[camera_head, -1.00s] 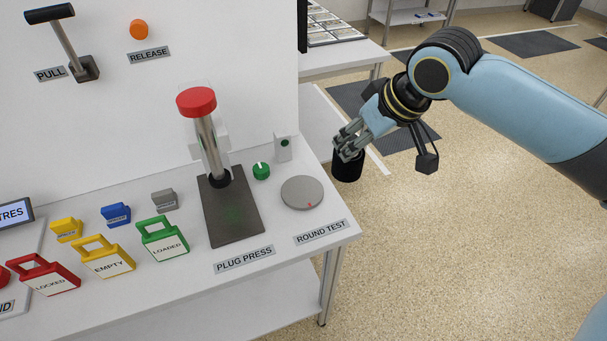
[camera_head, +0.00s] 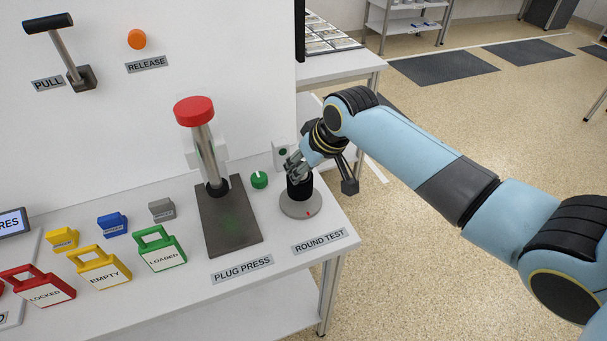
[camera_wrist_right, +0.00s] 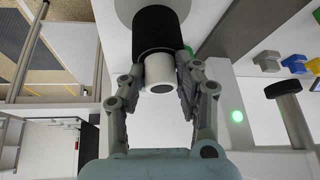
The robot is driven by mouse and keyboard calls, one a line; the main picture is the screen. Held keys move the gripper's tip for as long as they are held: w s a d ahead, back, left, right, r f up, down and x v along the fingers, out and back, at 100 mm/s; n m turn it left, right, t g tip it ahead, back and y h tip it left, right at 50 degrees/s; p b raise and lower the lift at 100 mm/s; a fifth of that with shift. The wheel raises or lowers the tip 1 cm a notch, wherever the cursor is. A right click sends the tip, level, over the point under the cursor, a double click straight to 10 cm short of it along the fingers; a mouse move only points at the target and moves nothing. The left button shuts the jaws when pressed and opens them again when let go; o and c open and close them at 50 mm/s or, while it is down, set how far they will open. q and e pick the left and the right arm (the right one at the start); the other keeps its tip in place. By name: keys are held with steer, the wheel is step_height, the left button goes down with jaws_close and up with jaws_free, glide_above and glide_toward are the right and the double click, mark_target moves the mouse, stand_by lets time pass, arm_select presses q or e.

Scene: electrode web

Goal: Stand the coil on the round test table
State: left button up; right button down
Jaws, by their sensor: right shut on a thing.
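The coil (camera_head: 299,188) is a black upright cylinder in the head view, over the middle of the grey round test table (camera_head: 300,208). Whether it touches the disc or hangs just above it, I cannot tell. In the right wrist view the coil (camera_wrist_right: 153,33) shows a black body and a white end. My right gripper (camera_head: 297,170) is shut on the coil's top end; its fingers (camera_wrist_right: 160,85) flank the white part in the wrist view. Part of the disc (camera_wrist_right: 130,8) shows beyond the coil. My left gripper is in no view.
The green knob (camera_head: 259,180) and a small white box (camera_head: 281,152) stand close beside the disc. The plug press (camera_head: 229,229) with its red cap is to the left. Coloured tags, such as the green one (camera_head: 160,249), stand farther left. The table edge is close on the right.

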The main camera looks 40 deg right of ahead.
steer(key=shift+f, duration=1.25)
steer(key=shift+f, duration=0.1)
steer(key=c, duration=0.9)
jaws_free()
steer(key=shift+c, duration=0.2)
steer(key=shift+s+r, duration=0.1)
steer(key=shift+r, duration=0.2)
steer(key=v, duration=1.1)
steer(key=shift+r+p, duration=0.3)
steer(key=shift+p, duration=0.05)
steer(key=shift+s, duration=0.1)
